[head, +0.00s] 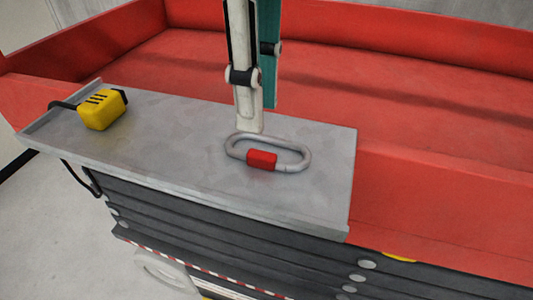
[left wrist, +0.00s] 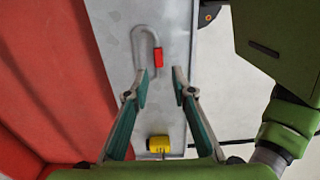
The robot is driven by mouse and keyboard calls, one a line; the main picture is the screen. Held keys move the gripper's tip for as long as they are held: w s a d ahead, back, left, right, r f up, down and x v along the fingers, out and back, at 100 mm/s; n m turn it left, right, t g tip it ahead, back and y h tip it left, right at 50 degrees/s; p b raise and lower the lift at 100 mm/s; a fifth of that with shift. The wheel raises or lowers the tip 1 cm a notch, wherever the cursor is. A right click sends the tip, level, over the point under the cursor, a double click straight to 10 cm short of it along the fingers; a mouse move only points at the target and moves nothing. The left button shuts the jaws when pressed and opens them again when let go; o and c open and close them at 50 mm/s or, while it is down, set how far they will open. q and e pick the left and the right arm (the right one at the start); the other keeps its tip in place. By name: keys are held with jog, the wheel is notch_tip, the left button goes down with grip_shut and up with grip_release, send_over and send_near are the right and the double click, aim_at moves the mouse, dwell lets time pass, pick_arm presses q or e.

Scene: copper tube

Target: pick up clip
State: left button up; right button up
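The clip (head: 295,149) is a grey oval metal link with a red sleeve. It lies flat on the grey metal ledge (head: 185,165), near its right end. My right gripper is not in view.
A yellow box (head: 101,110) with black marks and a black cord sits at the ledge's left end. A red tray-like bed (head: 400,110) with raised walls lies behind the ledge. The ledge between the yellow box and the clip is clear.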

aim_at(259, 152)
pick_arm(q)
jog(key=shift+w+f, duration=0.15)
jog(key=shift+f, duration=0.35)
jog(key=shift+w+f, duration=0.15)
jog(key=shift+f, duration=0.35)
jog(key=shift+s+f, duration=0.1)
jog(key=shift+f, duration=0.2)
notch_tip(259, 152, down, 4)
jog(key=shift+f+p, duration=0.1)
jog(key=shift+p, duration=0.4)
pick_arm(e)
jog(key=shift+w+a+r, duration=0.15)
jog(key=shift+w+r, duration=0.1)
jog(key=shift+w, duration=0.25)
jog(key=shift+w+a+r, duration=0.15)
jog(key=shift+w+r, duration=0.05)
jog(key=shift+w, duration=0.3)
pick_arm(q)
jog(key=c, duration=0.6)
grip_shut()
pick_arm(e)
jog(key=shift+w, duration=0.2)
